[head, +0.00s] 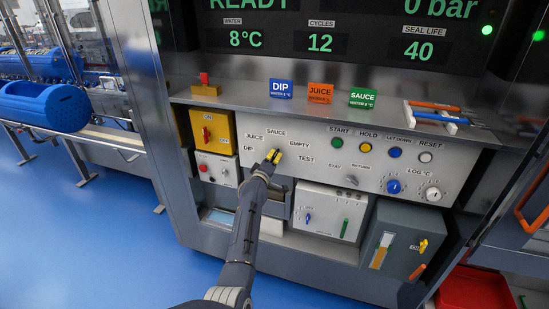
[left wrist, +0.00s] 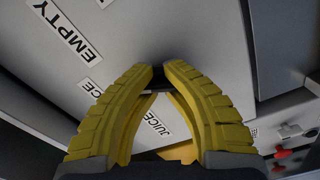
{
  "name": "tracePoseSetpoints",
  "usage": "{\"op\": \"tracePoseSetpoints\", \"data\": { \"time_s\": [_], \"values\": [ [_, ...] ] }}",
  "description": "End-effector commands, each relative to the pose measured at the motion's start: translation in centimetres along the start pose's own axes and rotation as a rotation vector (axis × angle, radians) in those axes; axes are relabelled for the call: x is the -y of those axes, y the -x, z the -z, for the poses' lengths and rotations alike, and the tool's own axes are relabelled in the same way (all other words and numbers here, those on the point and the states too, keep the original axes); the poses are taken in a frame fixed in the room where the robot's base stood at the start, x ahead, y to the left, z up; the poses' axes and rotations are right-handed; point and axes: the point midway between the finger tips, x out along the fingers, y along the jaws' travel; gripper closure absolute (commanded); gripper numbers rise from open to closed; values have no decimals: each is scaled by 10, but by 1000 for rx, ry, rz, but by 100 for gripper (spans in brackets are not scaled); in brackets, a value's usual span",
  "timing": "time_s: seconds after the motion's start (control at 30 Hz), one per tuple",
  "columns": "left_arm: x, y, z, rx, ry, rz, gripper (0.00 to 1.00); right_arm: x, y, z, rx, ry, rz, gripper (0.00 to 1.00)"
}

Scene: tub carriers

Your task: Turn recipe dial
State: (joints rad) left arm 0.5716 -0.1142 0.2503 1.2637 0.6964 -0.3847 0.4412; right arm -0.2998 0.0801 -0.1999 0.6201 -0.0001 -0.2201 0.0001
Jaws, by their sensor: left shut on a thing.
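The light grey control panel (head: 315,148) carries the recipe dial, with the labels DIP, JUICE, SAUCE, EMPTY and TEST around it. My left gripper (head: 273,156), with yellow fingers, reaches up to the panel and is shut on the dial, which it mostly hides. In the left wrist view, the yellow fingertips (left wrist: 159,76) close on a small dark part of the dial. The EMPTY label (left wrist: 68,32) and JUICE label (left wrist: 156,125) show near the fingers. Which label the dial points to cannot be told. My right gripper is not in view.
Buttons such as the green START (head: 337,143) and the LOG °C knobs (head: 393,187) are to the right. A yellow box with a red switch (head: 207,133) is at left. DIP (head: 281,89), JUICE (head: 320,93) and SAUCE (head: 362,98) cards stand on the ledge above.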

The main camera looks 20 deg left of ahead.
Motion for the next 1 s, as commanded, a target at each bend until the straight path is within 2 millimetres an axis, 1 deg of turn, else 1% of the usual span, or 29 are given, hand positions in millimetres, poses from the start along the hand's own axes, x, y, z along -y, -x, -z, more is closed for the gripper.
{"op": "tracePoseSetpoints", "data": {
  "time_s": [0.03,0.3,0.5,0.7,1.0],
  "values": [
    [-6,-1,8,-13,43,-10,100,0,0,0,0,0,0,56],
    [-5,-1,8,-13,245,-11,100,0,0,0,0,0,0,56],
    [-4,-1,9,-13,343,-11,100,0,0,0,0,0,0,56],
    [-3,-1,10,-14,400,-11,100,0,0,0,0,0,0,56],
    [-2,-1,10,-15,422,-10,100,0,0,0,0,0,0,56]
  ]
}}
